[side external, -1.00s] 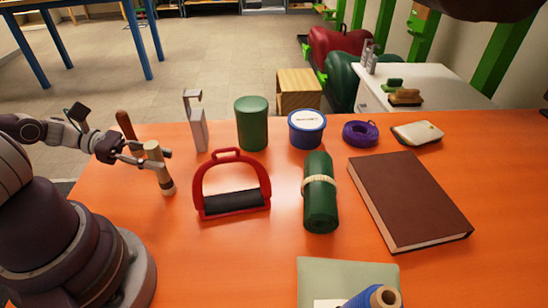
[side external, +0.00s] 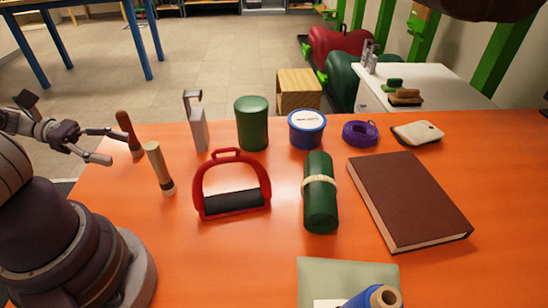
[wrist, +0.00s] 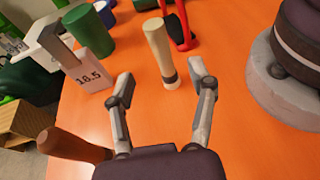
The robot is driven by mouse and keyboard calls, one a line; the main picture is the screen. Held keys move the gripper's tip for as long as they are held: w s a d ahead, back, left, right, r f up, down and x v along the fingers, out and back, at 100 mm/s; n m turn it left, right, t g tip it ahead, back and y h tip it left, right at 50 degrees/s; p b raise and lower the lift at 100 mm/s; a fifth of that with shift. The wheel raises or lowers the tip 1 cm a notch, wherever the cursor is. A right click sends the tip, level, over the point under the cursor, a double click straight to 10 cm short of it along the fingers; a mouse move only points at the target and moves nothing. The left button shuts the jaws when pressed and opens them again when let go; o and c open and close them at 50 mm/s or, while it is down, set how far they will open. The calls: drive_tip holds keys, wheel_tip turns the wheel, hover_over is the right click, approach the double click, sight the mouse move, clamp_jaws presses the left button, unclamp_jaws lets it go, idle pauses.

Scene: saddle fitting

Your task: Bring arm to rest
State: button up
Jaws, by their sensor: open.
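My gripper (side external: 108,145) is open and empty at the left side of the orange table (side external: 250,270). A pale wooden cylinder (side external: 158,168) with a dark band near its base stands upright just to the right of it, apart from the fingers. In the wrist view, my gripper (wrist: 162,88) has its fingers spread wide, and the cylinder (wrist: 160,50) stands beyond the fingertips, with a gap around it.
A brown wooden handle (side external: 128,133) stands close behind my gripper. A grey metal gauge (side external: 198,125), green canister (side external: 252,122), red stirrup-like frame (side external: 232,163), green roll (side external: 319,205) and brown book (side external: 408,200) stand or lie farther right.

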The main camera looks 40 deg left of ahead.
wheel_tip(320, 180, up, 13)
drive_tip(key=a+m+t+y, duration=0.1)
drive_tip(key=a+m+y, duration=0.15)
drive_tip(key=m, duration=0.55)
drive_tip(key=w+d+r+m+y, duration=0.2)
drive_tip(key=d+r+m+y, duration=0.1)
drive_tip(key=d+r+m, duration=0.35)
drive_tip(key=w+d+f+m+g+y, duration=0.1)
drive_tip(key=d+f+m+g+y, duration=0.3)
drive_tip(key=d+m, duration=0.7)
wheel_tip(320, 180, down, 4)
drive_tip(key=shift+r+y, duration=0.25)
drive_tip(key=shift+y, duration=0.8)
